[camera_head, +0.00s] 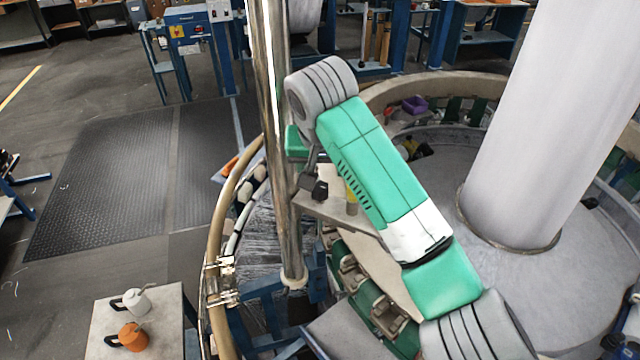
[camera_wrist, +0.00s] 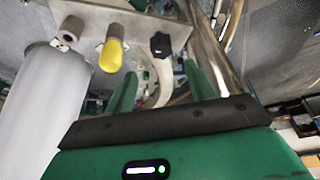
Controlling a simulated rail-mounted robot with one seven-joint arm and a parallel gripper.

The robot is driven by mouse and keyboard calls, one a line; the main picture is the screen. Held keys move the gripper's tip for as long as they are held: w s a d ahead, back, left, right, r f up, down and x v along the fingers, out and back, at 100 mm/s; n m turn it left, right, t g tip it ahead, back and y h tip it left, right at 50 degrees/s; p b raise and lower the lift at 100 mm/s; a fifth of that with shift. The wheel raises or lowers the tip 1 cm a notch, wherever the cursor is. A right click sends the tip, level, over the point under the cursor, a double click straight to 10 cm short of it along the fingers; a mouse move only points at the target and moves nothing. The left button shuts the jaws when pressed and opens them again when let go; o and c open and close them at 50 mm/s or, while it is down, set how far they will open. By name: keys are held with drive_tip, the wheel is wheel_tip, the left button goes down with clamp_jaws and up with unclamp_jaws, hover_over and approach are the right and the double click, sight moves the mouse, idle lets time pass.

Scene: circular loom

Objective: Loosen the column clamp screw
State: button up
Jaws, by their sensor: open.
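A black knob, which looks like the column clamp screw (camera_head: 318,188), sits beside the shiny metal column (camera_head: 284,150) at a grey bracket plate (camera_head: 340,214). In the wrist view the black knob (camera_wrist: 161,45) shows on the plate's edge, close to the column (camera_wrist: 212,62). My gripper (camera_wrist: 160,78) is open, with its two green fingers pointing toward the plate. The knob appears beyond and between the fingertips, apart from them. A pale curved piece lies between the fingers in the picture. In the head view my arm hides most of the gripper; a green part shows left of it.
A yellow-capped peg (camera_wrist: 111,56) and a grey peg (camera_wrist: 71,30) stand on the plate beside the knob. The loom's curved rail (camera_head: 217,225) runs left of the column. A thick white pillar (camera_head: 545,120) stands right. A small table (camera_head: 165,325) holds two oil cans.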

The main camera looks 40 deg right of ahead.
sight(320, 186)
drive_tip(key=p+x, duration=0.1)
drive_tip(key=x, duration=0.6)
drive_tip(key=shift+w+f, duration=0.25)
drive_tip(key=shift+f, duration=0.1)
drive_tip(key=c, duration=1)
